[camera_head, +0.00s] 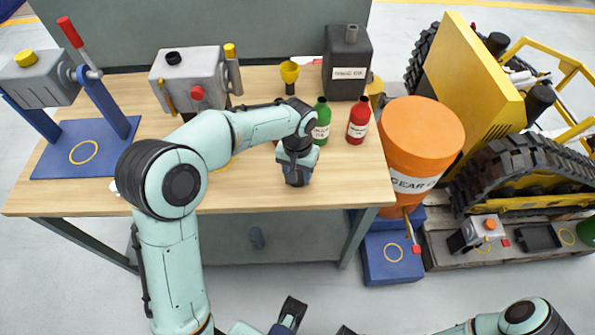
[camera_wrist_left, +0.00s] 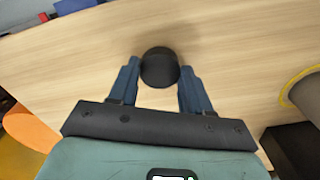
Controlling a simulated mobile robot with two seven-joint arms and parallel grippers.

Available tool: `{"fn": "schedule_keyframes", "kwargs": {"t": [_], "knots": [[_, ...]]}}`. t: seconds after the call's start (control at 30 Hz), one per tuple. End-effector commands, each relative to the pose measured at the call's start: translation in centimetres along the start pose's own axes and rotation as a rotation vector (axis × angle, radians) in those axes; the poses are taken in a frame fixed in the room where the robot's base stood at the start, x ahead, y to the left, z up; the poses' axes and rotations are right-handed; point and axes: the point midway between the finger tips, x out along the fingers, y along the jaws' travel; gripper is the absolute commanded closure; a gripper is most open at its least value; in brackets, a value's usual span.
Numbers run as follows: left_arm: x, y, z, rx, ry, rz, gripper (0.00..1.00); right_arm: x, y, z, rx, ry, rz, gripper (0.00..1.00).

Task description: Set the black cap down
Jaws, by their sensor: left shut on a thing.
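My left gripper (camera_head: 296,178) is low over the front middle of the wooden table, fingers pointing down. In the left wrist view, the round black cap (camera_wrist_left: 160,68) sits between the two blue fingers, which are shut on it. I cannot tell whether the cap touches the table top (camera_wrist_left: 75,60). In the head view my gripper mostly hides the cap. My right arm (camera_head: 520,318) comes in at the bottom right. A dark gripper part (camera_head: 291,312) shows at the bottom edge, and its finger state is unclear.
A green bottle (camera_head: 321,122), a red bottle (camera_head: 358,122) and a black can (camera_head: 347,65) stand behind my left gripper. A grey machine (camera_head: 190,75) stands at the back left. An orange drum (camera_head: 415,145) is beside the table's right edge. The table front is mostly clear.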

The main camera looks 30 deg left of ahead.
Motion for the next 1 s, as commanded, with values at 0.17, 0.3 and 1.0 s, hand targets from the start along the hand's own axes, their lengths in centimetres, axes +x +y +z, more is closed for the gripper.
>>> {"fn": "schedule_keyframes", "kwargs": {"t": [0.17, 0.3, 1.0], "knots": [[0.2, 0.0, 0.0, 0.000, 0.000, 0.000, 0.81, 0.1, 0.0, -0.1, 0.000, 0.001, 0.000, 0.40], [0.3, 0.0, 0.0, 0.001, 0.000, 0.000, 0.26, 0.1, 0.0, -0.1, 0.000, 0.003, -0.001, 0.40], [-6.5, 0.0, -0.1, 0.001, 0.007, 0.001, 0.25, -0.8, -0.2, 0.4, 0.001, -0.012, 0.002, 0.40]]}}
